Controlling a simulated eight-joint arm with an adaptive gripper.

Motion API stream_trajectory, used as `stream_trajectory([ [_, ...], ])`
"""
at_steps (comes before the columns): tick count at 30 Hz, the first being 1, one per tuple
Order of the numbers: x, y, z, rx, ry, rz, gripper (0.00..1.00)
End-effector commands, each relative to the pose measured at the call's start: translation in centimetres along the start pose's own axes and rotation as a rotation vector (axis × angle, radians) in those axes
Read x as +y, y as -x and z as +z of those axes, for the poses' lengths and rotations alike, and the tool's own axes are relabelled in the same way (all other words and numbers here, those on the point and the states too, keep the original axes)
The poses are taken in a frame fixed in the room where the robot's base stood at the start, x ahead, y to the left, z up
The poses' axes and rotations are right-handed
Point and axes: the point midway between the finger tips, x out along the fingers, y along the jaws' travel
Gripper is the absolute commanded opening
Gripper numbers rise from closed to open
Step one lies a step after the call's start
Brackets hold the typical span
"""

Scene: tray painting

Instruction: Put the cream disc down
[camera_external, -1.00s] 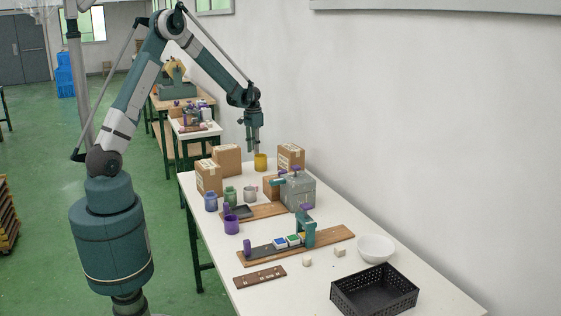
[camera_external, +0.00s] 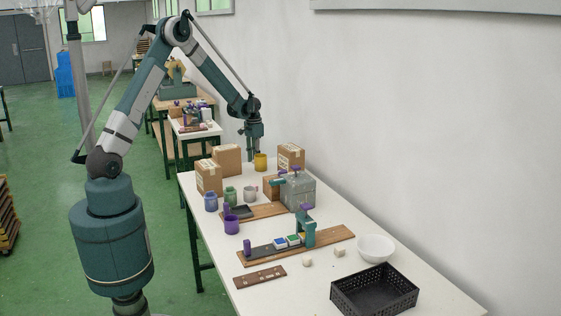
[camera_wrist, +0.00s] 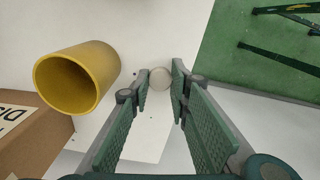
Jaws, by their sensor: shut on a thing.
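My gripper (camera_external: 253,158) is low at the far end of the white table, just left of the yellow cup (camera_external: 261,162) in the external view. In the wrist view, the cream disc (camera_wrist: 160,78) sits between my two fingertips (camera_wrist: 162,82), and my gripper is shut on it. The yellow cup (camera_wrist: 75,80) lies to the left of the fingers there, apart from them. In the external view the disc is too small to make out. I cannot tell whether it touches the table.
Cardboard boxes (camera_external: 209,178) stand close to my gripper, and one shows at the wrist view's left edge (camera_wrist: 30,130). Several cups, a grey machine (camera_external: 298,190), a white bowl (camera_external: 376,247) and a black basket (camera_external: 374,290) stand nearer. The table's edge drops to green floor (camera_wrist: 255,60).

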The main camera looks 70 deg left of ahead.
Motion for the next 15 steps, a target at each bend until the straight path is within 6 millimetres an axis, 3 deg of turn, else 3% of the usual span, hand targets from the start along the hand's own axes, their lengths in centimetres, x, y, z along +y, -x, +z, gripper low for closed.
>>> stream_trajectory([
  [14, 0.01, -0.57, 0.03, 0.000, 0.000, 0.000, 0.14],
  [15, 0.01, -0.60, 0.03, 0.000, 0.000, 0.000, 0.21],
])
